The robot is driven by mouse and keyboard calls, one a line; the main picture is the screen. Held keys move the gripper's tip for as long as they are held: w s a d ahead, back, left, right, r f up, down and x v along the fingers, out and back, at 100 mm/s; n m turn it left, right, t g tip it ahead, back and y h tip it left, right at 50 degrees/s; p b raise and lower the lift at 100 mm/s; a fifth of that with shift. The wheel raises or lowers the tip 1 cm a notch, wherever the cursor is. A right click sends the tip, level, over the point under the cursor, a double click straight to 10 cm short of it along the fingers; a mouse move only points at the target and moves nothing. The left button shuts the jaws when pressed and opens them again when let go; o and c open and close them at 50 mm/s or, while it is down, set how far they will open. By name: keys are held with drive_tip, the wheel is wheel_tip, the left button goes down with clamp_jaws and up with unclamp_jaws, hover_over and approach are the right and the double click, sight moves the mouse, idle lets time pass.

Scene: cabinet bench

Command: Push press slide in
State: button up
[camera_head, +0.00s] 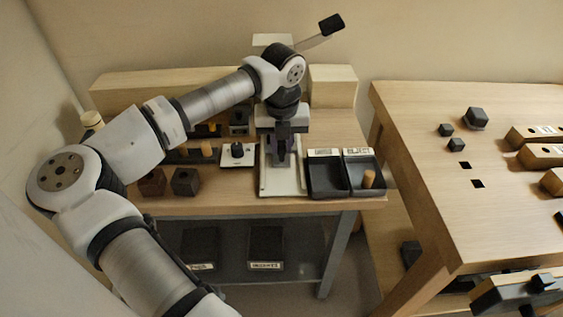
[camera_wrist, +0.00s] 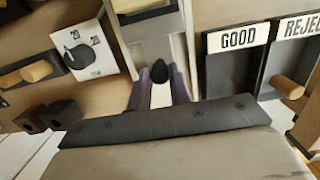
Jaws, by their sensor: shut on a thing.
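The press stands at the back of the bench, with its lever (camera_head: 318,36) raised to the upper right and ending in a black grip. Its pale slide track (camera_head: 282,184) runs forward from under my arm, and part of the slide also shows in the wrist view (camera_wrist: 161,97). A small black knob (camera_wrist: 160,70) stands on the slide. My gripper (camera_head: 281,157) is over the track, with purple fingers (camera_wrist: 160,88) on both sides of the knob and shut on it. The arm hides much of the press in the head view.
Right of the track are the GOOD tray (camera_wrist: 235,74), which looks empty, and the REJECT tray (camera_head: 366,190) with a wooden peg (camera_head: 369,178). Left are a dial plate (camera_head: 238,155), a rack of wooden pegs (camera_head: 207,148) and dark blocks (camera_head: 185,181). A second table (camera_head: 420,105) stands right.

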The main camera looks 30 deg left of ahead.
drive_tip(key=shift+w, duration=0.1)
drive_tip(key=shift+w+a+f+b, duration=0.15)
drive_tip(key=shift+w+a+b, duration=0.1)
drive_tip(key=shift+b, duration=0.45)
drive_tip(key=w+a+t+y+b, duration=0.1)
drive_tip(key=w+b, duration=0.1)
drive_tip(key=b, duration=0.1)
drive_tip(key=shift+t, duration=0.3)
drive_tip(key=shift+w+a+r, duration=0.15)
drive_tip(key=shift+w+r, duration=0.05)
drive_tip(key=shift+f+b, duration=0.1)
drive_tip(key=shift+b, duration=0.35)
drive_tip(key=shift+w+a+t+y+b, duration=0.4)
drive_tip(key=shift+w+t+b, duration=0.15)
drive_tip(key=shift+b, duration=0.5)
drive_tip(key=shift+w+a+r+t+b, duration=0.1)
drive_tip(key=shift+w+r+t+b, duration=0.15)
drive_tip(key=shift+b, duration=0.1)
drive_tip(key=o, duration=0.7)
drive_tip(key=shift+f, duration=0.1)
